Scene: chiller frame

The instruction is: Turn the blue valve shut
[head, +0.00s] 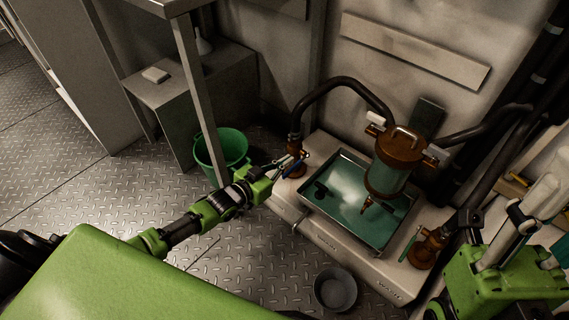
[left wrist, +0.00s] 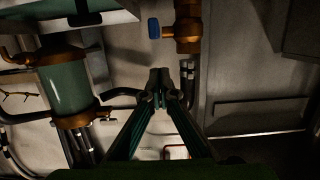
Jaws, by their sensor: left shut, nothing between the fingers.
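The blue valve handle (left wrist: 154,28) sticks out to the left of a brass fitting (left wrist: 188,25) at the top of the left wrist view. In the head view the brass fitting (head: 295,171) stands at the left corner of the pale base, partly hidden by my gripper. My left gripper (head: 291,161) is shut and empty beside this fitting. I cannot tell whether it touches the handle. In the left wrist view its closed fingertips (left wrist: 160,76) are below the blue handle. My right arm is at the lower right of the head view; its finger state is unclear.
A metal tray (head: 318,222) lies on the base under a brass-capped glass vessel (head: 390,165). Black hoses arch over it. Another brass fitting with a green handle (head: 409,247) stands at right. A green bucket (head: 222,150) and a grey bowl (head: 335,290) stand on the floor.

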